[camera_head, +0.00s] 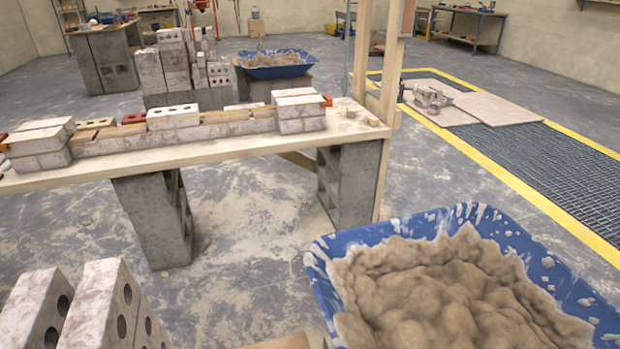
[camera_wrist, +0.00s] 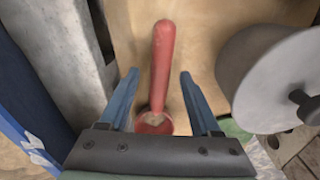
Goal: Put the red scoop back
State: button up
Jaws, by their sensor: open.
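The red scoop (camera_wrist: 163,52) shows in the wrist view on a tan wooden surface (camera_wrist: 208,40). Its handle points to the top of the picture and its round cup, with some pale stuff in it, is at the bottom. My gripper (camera_wrist: 158,76) is open, its two blue fingers on either side of the scoop with gaps visible to both sides. Whether the fingers are level with the scoop or above it I cannot tell. In the head view I see neither scoop nor gripper. A blue tub of mortar (camera_head: 330,290) stands at the lower right there.
In the wrist view a grey cylindrical thing (camera_wrist: 262,75) is close on the right and grey blocks (camera_wrist: 55,45) are on the left. In the head view, bricks (camera_head: 100,300) stand at the lower left, and a wooden bench (camera_head: 240,146) with brickwork is beyond. Floor between is clear.

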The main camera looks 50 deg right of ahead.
notch_tip(320, 180, up, 13)
jog(key=p, duration=0.5)
jog(key=shift+f, duration=0.15)
jog(key=shift+a, duration=0.1)
